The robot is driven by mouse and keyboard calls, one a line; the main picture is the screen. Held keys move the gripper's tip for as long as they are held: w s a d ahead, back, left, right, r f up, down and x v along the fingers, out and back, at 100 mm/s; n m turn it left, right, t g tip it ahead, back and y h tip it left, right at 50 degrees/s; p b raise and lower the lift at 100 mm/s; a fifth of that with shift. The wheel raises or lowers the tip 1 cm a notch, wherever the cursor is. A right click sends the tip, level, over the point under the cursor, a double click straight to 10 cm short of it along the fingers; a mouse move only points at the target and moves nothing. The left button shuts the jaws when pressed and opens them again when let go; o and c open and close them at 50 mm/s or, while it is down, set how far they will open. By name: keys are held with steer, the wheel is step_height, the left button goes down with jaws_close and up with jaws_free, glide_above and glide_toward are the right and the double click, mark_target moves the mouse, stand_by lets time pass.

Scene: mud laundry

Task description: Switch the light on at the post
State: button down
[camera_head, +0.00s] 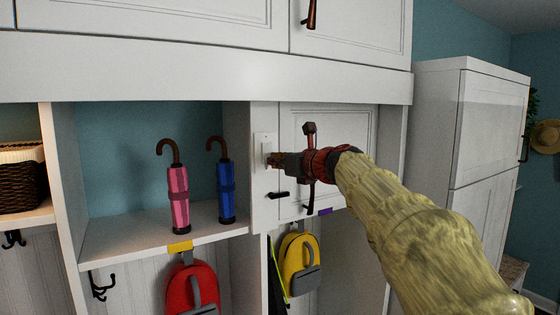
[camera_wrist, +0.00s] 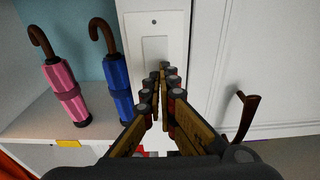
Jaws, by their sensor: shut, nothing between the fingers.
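The white light switch plate (camera_head: 264,139) is on the white post (camera_head: 264,210) between the open cubby and the closed cabinet door. In the wrist view the plate (camera_wrist: 154,25) stands straight ahead, its lower part hidden behind my fingers. My gripper (camera_head: 272,160) is shut and empty, with its tips at the lower part of the plate. In the wrist view the gripper (camera_wrist: 161,72) overlaps the plate's lower centre. I cannot tell whether the tips touch the switch, nor which way its rocker is set.
A pink umbrella (camera_head: 178,200) and a blue umbrella (camera_head: 225,192) stand on the cubby shelf (camera_head: 120,238) left of the post. A dark handle (camera_head: 279,195) is just below my gripper. Red (camera_head: 190,288) and yellow (camera_head: 300,262) backpacks hang below.

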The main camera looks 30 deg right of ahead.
stand_by(0.3)
steer(key=w+f+t+b, duration=0.1)
steer(key=b, duration=0.3)
steer(key=shift+r, duration=0.15)
stand_by(0.3)
